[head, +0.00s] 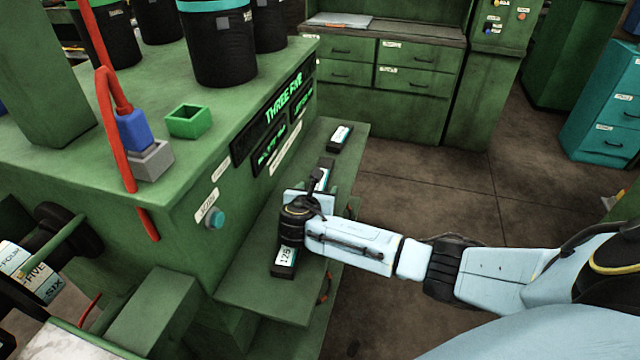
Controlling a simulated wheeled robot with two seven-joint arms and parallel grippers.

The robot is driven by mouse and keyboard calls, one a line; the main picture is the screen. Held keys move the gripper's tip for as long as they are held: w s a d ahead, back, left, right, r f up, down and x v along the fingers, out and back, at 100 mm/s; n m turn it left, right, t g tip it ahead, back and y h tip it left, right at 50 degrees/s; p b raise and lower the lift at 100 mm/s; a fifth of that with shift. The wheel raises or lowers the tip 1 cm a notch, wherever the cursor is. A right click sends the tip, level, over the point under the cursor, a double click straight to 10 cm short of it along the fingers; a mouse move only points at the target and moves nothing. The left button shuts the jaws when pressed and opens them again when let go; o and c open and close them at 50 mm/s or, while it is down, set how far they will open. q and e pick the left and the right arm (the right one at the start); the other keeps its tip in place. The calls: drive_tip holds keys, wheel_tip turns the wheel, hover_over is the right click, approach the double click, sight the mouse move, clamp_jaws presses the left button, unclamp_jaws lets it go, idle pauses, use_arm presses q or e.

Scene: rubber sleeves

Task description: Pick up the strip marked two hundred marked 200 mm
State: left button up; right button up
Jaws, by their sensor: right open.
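Several dark strips with white labels lie in a row on the green ledge (245,283) in the head view. The nearest strip (285,259) has a label that seems to read 125. A middle strip (327,165) is partly hidden behind my right gripper. The farthest strip (340,138) lies clear near the ledge's far end. I cannot read the labels of these two, so I cannot tell which is marked 200. My right gripper (312,190) is open above the ledge, between the nearest and farthest strips. My left gripper is not in view.
A green machine with a lit display (285,115) stands left of the ledge. On it are black cylinders (220,45), a small green box (188,121) and a blue-and-red plug (134,130). Drawers (345,60) stand behind. Open floor (400,165) lies to the right.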

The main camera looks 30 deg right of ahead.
drive_tip(key=c, duration=1.1)
drive_tip(key=shift+r, duration=0.1)
